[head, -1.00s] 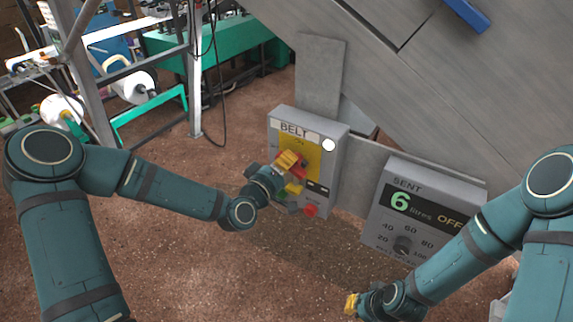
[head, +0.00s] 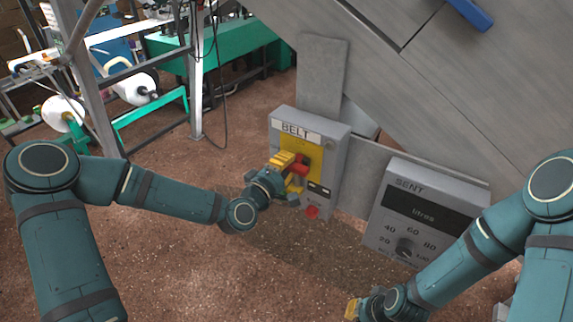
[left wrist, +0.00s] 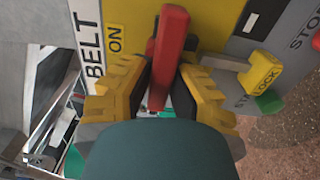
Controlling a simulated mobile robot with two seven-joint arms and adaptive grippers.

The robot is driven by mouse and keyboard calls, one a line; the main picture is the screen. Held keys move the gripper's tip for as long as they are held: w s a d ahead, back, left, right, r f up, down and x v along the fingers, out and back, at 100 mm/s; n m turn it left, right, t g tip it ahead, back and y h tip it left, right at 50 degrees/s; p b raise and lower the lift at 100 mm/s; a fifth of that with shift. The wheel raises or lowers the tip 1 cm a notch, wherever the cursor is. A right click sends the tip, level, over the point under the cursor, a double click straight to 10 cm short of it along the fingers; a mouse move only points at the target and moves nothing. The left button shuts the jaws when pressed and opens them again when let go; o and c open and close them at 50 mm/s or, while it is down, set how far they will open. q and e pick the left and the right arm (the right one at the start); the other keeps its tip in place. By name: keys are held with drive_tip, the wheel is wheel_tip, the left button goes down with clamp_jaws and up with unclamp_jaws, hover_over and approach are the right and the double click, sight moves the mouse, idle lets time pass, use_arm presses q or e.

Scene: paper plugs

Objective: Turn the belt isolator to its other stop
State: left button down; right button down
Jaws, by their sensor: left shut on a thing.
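The belt isolator is a red handle (head: 302,163) on a yellow plate (head: 314,150) on the grey BELT box (head: 336,146). My left gripper (head: 291,168) is shut on the handle, partly hiding it in the head view. In the left wrist view the red handle (left wrist: 171,45) stands between the yellow fingers of my left gripper (left wrist: 163,85). It lies crosswise to the box's upright direction, with the ON label (left wrist: 115,40) off to one side. My right gripper (head: 352,308) is low in the head view, away from the box; its opening is unclear.
A red button (head: 312,212) is low on the BELT box. A yellow tab marked LOCK (left wrist: 262,72) shows beside the fingers. The SENT panel (head: 375,228), with a dial and a dark display reading only litres, stands to the right. Bare floor lies below.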

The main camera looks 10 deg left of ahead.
use_arm(q)
drive_tip(key=shift+w+r, duration=0.1)
drive_tip(key=shift+r, duration=0.15)
drive_tip(key=c, duration=0.9)
unclamp_jaws()
drive_tip(key=shift+w+d+f, duration=0.1)
drive_tip(key=shift+f, duration=0.1)
drive_tip(key=v, duration=0.7)
drive_tip(key=shift+s, duration=0.3)
